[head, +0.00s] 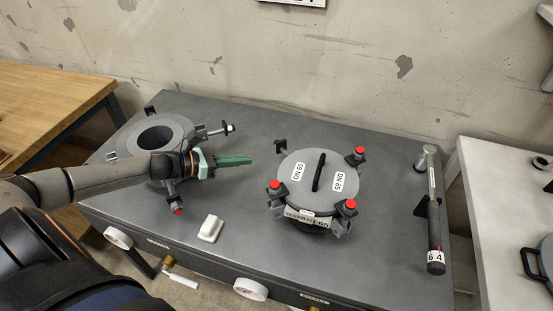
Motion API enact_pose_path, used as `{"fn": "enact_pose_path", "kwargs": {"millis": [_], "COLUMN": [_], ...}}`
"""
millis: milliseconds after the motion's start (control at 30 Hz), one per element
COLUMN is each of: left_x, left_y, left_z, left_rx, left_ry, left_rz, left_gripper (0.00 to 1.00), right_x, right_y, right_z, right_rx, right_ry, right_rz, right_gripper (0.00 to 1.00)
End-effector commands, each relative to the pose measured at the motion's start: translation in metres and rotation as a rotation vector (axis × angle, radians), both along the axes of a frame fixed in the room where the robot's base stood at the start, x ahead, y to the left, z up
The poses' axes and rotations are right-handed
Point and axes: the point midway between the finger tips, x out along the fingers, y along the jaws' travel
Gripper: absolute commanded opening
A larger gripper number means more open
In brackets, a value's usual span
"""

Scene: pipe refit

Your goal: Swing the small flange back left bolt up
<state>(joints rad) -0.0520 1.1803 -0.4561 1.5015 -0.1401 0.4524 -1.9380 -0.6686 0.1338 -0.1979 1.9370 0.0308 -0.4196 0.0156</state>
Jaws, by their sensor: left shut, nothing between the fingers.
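A round grey flange lid (305,180) marked DN 65, with a black bar handle, sits right of the bench's middle. Red-capped bolts stand at its back right (359,152), front left (274,186) and front right (350,206). At its back left is a dark bracket (281,147) with no red cap showing; its bolt is not clearly visible. An open flange (130,140) with a dark bore is on the left, its bolts swung outward. My left gripper (249,160), with green fingers, is shut and empty between the two flanges, left of the lid. My right gripper is out of view.
A white block (211,229) lies on the grey bench (240,212) in front. A dark cylindrical tool (434,220) marked 64 lies at the right end. A wooden table (45,100) is left, a pale table (495,200) right, and a concrete wall behind.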

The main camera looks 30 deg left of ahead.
Motion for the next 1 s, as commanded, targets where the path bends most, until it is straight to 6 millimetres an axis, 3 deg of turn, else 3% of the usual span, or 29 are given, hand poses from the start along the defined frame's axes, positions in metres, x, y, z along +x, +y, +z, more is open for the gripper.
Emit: {"fn": "enact_pose_path", "kwargs": {"millis": [367, 1000], "left_x": [0.008, 0.068], "left_y": [-0.005, -0.044], "left_z": [-0.003, -0.027], "left_rx": [-0.001, -0.004], "left_ry": [-0.001, -0.001], "left_rz": [0.003, 0.002], "left_gripper": [0.00, 0.00], "right_x": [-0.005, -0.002], "right_y": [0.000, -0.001], "right_z": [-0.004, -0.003], "right_rx": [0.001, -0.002], "right_ry": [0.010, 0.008], "right_rz": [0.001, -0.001], "right_gripper": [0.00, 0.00]}}
